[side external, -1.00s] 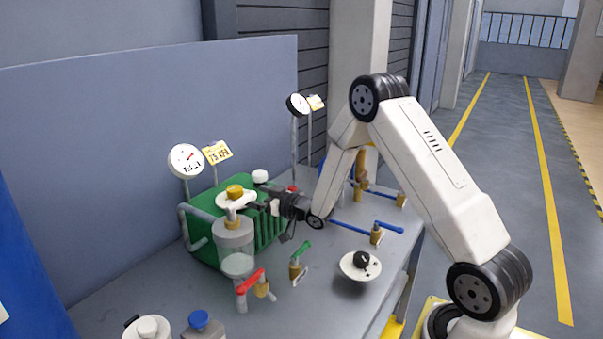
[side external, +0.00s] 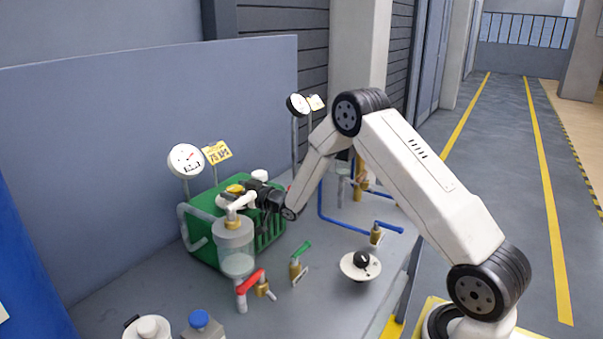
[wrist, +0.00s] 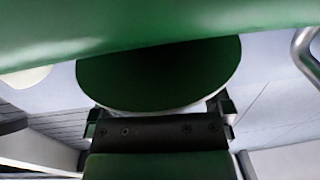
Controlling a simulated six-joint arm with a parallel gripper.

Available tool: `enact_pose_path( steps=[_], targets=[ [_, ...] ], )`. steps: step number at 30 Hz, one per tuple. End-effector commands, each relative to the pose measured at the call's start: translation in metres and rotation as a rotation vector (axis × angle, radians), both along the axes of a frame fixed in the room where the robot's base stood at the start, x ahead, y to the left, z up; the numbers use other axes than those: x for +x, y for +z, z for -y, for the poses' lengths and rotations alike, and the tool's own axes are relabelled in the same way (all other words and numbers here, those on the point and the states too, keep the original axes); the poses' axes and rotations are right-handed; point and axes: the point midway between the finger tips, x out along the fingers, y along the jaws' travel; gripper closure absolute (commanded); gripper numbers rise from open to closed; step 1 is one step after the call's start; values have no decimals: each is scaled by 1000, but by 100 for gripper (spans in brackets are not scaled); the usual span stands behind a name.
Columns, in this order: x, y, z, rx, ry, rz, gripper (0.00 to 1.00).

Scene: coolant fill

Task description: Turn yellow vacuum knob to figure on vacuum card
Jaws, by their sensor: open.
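The yellow vacuum knob (side external: 235,188) sits on a white dial disc (side external: 224,204) on top of the green box (side external: 268,229) in the side view. My gripper (side external: 246,191) is open at the knob, its jaws reaching in from the right and covering part of it. I cannot tell whether the jaws touch the knob. The yellow vacuum card (side external: 217,152) stands behind the box and seems to read 75 kPa. The round white gauge (side external: 186,160) is left of it. In the wrist view, dark green surfaces fill much of the picture and the knob cannot be made out.
A clear cylinder (side external: 236,255) with a white pipe stands in front of the box. Red (side external: 250,281) and green (side external: 302,250) valve handles, a white disc with a black knob (side external: 361,263) and blue pipes (side external: 326,205) are on the bench. Bottles (side external: 201,326) stand at the front.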

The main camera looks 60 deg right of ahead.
Motion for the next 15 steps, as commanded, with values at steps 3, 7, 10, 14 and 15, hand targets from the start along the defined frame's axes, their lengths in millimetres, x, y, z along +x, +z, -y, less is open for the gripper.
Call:
enact_pose_path(
  steps=[3, 7, 10, 14, 15],
  targets=[
    [5, -1, -1, 0, 0, -1, 0],
    [7, 0, -1, 1, 0, -1, 0],
    [7, 0, -1, 1, 0, -1, 0],
    [6, 0, -1, 0, 0, -1, 6],
    [6, 0, -1, 0, -1, -1, 19]
  ],
)
